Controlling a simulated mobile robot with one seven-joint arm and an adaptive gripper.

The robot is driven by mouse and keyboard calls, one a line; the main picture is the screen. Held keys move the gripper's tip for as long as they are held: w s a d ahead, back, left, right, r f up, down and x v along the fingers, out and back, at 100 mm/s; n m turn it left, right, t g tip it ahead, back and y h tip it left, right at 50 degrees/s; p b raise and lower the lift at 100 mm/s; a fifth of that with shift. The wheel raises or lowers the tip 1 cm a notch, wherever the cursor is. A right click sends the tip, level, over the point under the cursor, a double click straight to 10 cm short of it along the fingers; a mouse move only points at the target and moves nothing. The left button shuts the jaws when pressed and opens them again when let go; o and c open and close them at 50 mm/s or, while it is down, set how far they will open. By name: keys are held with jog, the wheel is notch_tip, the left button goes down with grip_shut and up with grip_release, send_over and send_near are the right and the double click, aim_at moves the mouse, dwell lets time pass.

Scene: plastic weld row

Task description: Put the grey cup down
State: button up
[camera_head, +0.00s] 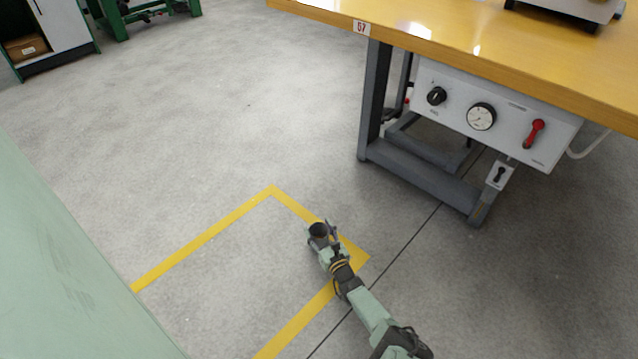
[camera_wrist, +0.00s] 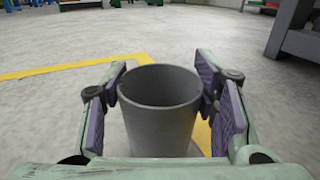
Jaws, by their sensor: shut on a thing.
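The grey cup (camera_wrist: 160,118) is upright between the purple finger pads of my gripper (camera_wrist: 162,98) in the wrist view, its open rim facing up and no contents visible. The pads press on it from left and right. In the head view the cup (camera_head: 319,230) shows small and dark at the end of my arm. My gripper (camera_head: 324,238) is out over the floor there, near a corner of the yellow floor marking. The cup's underside is hidden, and its height above the floor is hard to tell.
A workbench with a yellow top (camera_head: 430,37) stands at the upper right, with a grey control panel (camera_head: 490,115) under it and grey metal legs (camera_head: 370,105). Yellow tape (camera_head: 205,238) marks the grey floor. Open floor (camera_head: 220,110) lies at the upper left. A pale green surface (camera_head: 60,260) fills the lower left.

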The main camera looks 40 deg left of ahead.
jog(key=shift+f, duration=0.15)
jog(key=o, duration=1.3)
jog(key=shift+r, duration=0.25)
jog(key=p+v, duration=0.6)
jog(key=v, duration=0.6)
jog(key=shift+f, duration=0.1)
